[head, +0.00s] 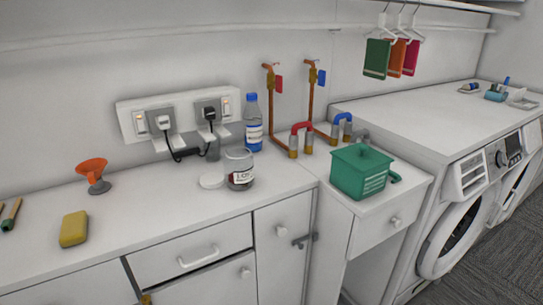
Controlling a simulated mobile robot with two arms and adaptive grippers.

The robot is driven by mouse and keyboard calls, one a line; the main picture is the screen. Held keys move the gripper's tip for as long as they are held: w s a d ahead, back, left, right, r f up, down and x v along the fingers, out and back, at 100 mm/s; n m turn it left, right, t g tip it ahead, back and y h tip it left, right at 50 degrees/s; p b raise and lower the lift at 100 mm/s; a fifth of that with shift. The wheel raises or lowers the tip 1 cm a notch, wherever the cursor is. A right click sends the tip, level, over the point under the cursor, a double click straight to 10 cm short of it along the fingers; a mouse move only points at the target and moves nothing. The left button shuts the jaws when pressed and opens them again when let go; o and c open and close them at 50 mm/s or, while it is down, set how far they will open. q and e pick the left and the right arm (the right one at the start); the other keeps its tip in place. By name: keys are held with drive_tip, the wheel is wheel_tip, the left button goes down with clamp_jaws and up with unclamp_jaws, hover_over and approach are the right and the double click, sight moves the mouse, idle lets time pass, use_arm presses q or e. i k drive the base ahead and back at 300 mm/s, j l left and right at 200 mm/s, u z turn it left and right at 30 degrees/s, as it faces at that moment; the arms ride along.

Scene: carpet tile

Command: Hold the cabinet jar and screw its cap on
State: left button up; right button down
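A clear glass jar (239,170) with a label and something dark inside stands upright on the white counter. No cap shows on its top. A round white cap (211,181) lies flat on the counter just left of the jar, close beside it. Neither of my grippers shows in the head view, so I cannot see their state.
A bottle with a blue cap (253,124) stands behind the jar, near plugged-in cables (180,152). An orange funnel (93,175) and yellow sponge (74,229) are to the left. A green box (359,172) stands right. Counter left of the cap is clear.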

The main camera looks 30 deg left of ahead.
sight(239, 161)
drive_tip(key=u, duration=1.25)
